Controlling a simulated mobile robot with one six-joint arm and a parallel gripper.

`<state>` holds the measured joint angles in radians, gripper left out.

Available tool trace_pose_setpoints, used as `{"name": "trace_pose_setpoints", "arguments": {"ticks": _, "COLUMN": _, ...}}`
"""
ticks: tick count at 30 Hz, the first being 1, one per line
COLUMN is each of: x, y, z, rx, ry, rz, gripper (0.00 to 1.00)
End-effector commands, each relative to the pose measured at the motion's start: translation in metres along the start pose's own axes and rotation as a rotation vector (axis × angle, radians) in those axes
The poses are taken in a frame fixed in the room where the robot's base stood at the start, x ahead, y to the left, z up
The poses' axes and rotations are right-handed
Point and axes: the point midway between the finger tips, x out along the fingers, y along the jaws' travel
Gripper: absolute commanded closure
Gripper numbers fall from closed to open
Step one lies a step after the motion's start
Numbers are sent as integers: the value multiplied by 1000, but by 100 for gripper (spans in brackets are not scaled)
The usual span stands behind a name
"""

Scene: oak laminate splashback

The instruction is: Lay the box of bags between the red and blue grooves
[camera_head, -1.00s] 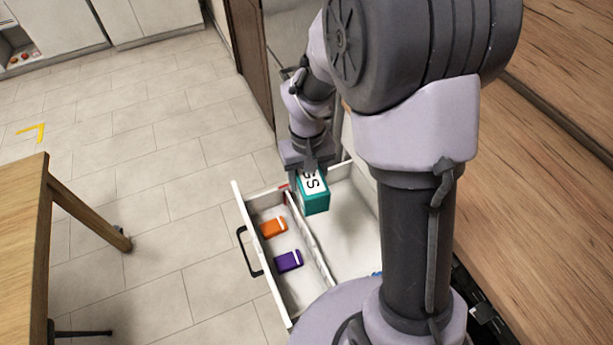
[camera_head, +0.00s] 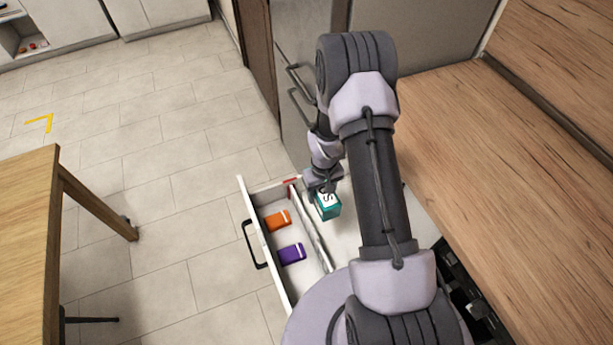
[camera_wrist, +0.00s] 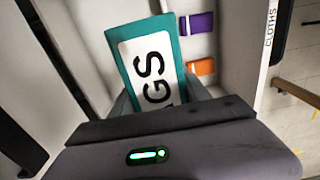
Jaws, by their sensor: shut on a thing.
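The box of bags (camera_head: 329,208) is teal with a white label. In the wrist view the box (camera_wrist: 151,62) shows the letters "GS", with the rest of the label hidden by my gripper. My gripper (camera_head: 323,186) is shut on the box and holds it over the right compartment of the open drawer, just right of the divider. I cannot tell whether the box touches the drawer floor. A red mark (camera_head: 290,182) shows at the far end of the drawer. No blue mark is visible now; my arm covers much of the right compartment.
The left compartment holds an orange box (camera_head: 278,221) and a purple box (camera_head: 292,254). A divider (camera_head: 311,236) runs along the drawer. A wooden worktop (camera_head: 470,150) lies to the right, and a table (camera_head: 25,220) stands at the left.

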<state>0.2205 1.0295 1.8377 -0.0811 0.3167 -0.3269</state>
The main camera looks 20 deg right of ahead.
Motion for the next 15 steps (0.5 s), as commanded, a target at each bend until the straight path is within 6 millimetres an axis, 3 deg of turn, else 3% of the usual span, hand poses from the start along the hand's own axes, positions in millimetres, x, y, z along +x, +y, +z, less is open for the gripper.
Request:
{"name": "trace_pose_setpoints", "arguments": {"ticks": 3, "x": 53, "y": 20, "z": 18, "rx": -1, "ry": -7, "rz": -2, "gripper": 100}}
{"name": "trace_pose_setpoints", "arguments": {"ticks": 5, "x": 76, "y": 28, "z": 27, "rx": -2, "ry": -5, "rz": -2, "gripper": 100}}
{"name": "trace_pose_setpoints", "arguments": {"ticks": 6, "x": 97, "y": 29, "z": 27, "rx": -6, "ry": 0, "rz": 0, "gripper": 100}}
{"name": "trace_pose_setpoints", "arguments": {"ticks": 9, "x": 131, "y": 28, "z": 26, "rx": -7, "ry": 1, "rz": 0, "gripper": 100}}
{"name": "trace_pose_setpoints", "arguments": {"ticks": 15, "x": 151, "y": 28, "z": 25, "rx": -6, "ry": 1, "rz": 0, "gripper": 100}}
